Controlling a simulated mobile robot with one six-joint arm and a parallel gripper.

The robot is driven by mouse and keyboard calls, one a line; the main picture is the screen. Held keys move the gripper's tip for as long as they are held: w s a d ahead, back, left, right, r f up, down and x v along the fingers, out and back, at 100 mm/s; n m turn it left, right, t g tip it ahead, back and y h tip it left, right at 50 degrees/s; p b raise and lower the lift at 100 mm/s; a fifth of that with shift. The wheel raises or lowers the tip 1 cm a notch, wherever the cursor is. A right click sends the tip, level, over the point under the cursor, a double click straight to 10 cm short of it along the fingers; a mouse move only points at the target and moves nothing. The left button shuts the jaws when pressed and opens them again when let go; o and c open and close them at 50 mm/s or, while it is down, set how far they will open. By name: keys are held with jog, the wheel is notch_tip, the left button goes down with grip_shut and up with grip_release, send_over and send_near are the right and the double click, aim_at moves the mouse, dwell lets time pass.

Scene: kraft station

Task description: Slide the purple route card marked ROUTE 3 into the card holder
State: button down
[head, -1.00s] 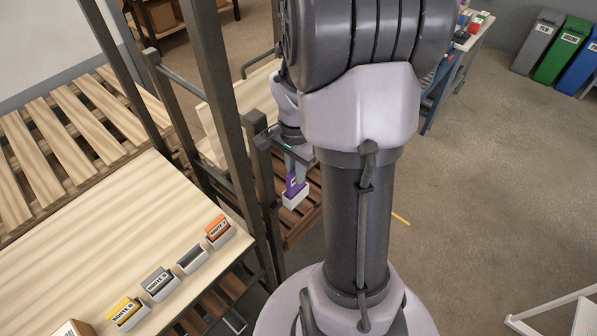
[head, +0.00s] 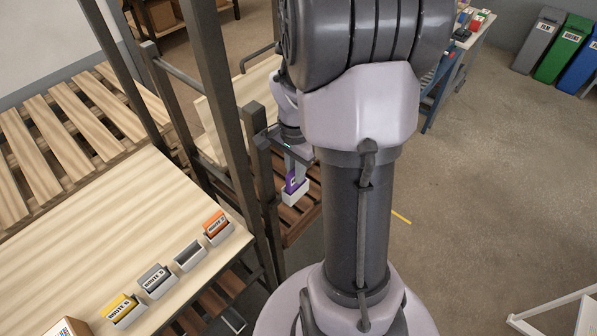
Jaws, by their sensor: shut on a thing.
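The purple route card (head: 291,184) shows just above a small white card holder (head: 296,198) near the middle of the head view. Its marking is too small to read. My gripper (head: 296,167) is shut on the card from above, partly hidden behind my arm. The card's lower edge meets the holder's top in the picture; I cannot tell how deep it sits inside.
Holders with a yellow card (head: 120,306), a grey card (head: 155,279) and an orange card (head: 215,226) line the edge of the wooden table (head: 100,230), with an empty holder (head: 190,255) among them. Dark metal posts (head: 216,90) stand close left of my gripper.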

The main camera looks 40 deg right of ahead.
jog(key=shift+w+f, duration=0.1)
jog(key=shift+f, duration=0.2)
jog(key=c, duration=1.3)
grip_release()
jog(key=shift+c, duration=0.2)
jog(key=shift+r, duration=0.1)
jog(key=shift+w+d+r, duration=0.1)
jog(key=shift+w+r, duration=0.05)
jog(key=shift+r, duration=0.1)
notch_tip(320, 180, up, 17)
jog(key=p, duration=0.1)
jog(key=shift+s+p, duration=0.2)
jog(key=shift+p, duration=0.15)
jog(key=shift+f, duration=0.15)
